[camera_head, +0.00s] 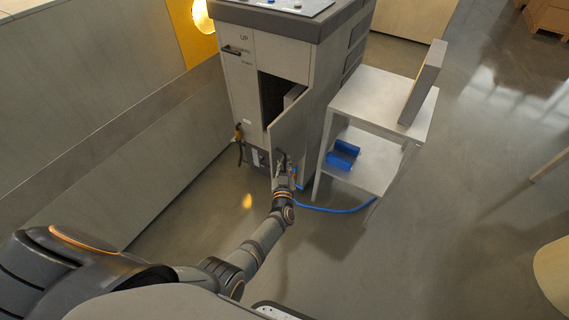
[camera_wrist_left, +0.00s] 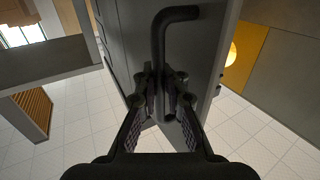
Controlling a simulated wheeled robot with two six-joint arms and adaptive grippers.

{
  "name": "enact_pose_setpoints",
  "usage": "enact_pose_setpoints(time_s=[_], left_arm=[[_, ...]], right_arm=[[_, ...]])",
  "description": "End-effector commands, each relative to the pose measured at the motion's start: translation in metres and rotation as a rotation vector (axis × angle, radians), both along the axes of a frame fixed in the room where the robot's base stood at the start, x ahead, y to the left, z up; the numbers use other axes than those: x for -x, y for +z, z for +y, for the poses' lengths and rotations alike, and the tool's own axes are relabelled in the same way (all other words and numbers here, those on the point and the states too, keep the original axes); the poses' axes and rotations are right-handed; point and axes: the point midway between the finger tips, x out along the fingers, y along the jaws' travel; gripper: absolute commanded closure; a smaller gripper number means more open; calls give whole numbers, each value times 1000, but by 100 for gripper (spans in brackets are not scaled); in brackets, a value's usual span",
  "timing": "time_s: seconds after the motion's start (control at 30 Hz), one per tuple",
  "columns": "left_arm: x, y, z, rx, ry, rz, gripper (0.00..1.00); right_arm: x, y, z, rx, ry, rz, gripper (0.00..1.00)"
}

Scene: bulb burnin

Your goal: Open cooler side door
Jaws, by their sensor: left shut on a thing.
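The cooler (camera_head: 290,55) is a grey cabinet at the top middle of the head view. Its side door (camera_head: 289,127) is partly open, swung outward, with a dark gap showing inside behind it. My left gripper (camera_head: 282,170) is at the lower part of this door. In the left wrist view, the door handle (camera_wrist_left: 178,15) is a dark bent bar, and the fingers of my left gripper (camera_wrist_left: 163,100) are shut on its straight part. The grey door panel (camera_wrist_left: 205,50) stands right behind the handle. My right gripper is not in view.
A light two-level table (camera_head: 372,92) stands right of the cooler, with a grey panel (camera_head: 424,84) on top and blue rolls (camera_head: 343,154) below. A blue hose (camera_head: 335,210) lies by its legs. A low wall (camera_head: 140,165) runs along the left.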

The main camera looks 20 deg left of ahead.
Motion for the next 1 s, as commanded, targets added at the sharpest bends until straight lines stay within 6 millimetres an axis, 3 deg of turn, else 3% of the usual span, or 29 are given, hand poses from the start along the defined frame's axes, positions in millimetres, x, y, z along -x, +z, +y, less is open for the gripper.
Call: enact_pose_setpoints(time_s=[0.47,0.5,0.6,0.87,1.0], left_arm=[[4,-7,0,1,0,13,100],[4,-7,-1,2,-1,14,90],[4,-7,-1,1,-1,13,80],[2,-3,-1,1,-1,7,80],[17,-5,-6,4,-1,8,80]], right_arm=[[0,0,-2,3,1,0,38],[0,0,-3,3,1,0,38],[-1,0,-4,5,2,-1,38],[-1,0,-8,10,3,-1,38],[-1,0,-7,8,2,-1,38]])
